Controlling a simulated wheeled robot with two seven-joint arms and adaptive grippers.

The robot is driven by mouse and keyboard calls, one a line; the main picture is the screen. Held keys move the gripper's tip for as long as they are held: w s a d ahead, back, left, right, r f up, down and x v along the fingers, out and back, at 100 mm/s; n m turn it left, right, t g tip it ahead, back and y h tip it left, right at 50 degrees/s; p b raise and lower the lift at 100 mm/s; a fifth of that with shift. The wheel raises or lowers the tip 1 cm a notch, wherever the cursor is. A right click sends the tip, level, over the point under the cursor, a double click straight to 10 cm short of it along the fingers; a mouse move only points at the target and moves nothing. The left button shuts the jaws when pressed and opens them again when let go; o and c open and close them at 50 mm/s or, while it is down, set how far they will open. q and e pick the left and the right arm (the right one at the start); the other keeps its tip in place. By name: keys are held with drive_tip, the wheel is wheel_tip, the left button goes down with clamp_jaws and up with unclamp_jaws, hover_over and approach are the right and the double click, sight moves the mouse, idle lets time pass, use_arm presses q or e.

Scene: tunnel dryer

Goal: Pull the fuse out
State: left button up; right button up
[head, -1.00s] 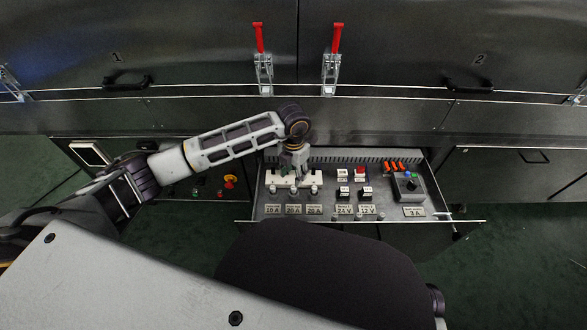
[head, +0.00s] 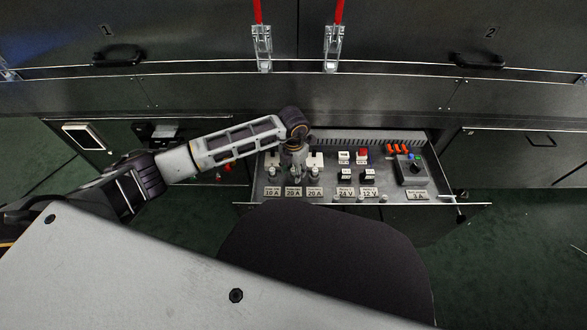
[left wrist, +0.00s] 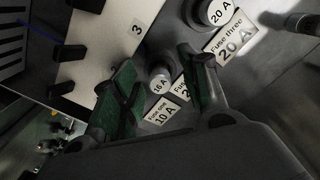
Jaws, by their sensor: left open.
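A cap marked 20 A (left wrist: 217,12) is outside the fingers, above the label "Fuse three 20 A" (left wrist: 232,38). The "Fuse one 10 A" label (left wrist: 161,114) shows; the middle label is partly covered. My right gripper is not in view.
Switches (head: 344,175) labelled 24 V and 12 V stand right of the fuses. Farther right are orange connectors (head: 397,149) and a black box with a knob (head: 412,169). A slotted strip (head: 370,140) runs along the back. Red-handled latches (head: 334,45) are above.

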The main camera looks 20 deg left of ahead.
sight(293, 169)
use_arm(q)
drive_tip(key=shift+c, duration=0.4)
clamp_jaws()
drive_tip(key=c, duration=0.7)
unclamp_jaws()
clamp_jaws()
drive_tip(key=shift+r+p, duration=0.55)
drive_tip(key=shift+r, duration=0.05)
drive_tip(key=shift+r+p, duration=1.1)
drive_tip(key=shift+r, duration=0.3)
idle(0.5)
drive_tip(key=shift+r+p, duration=1.35)
drive_tip(key=shift+r, duration=0.4)
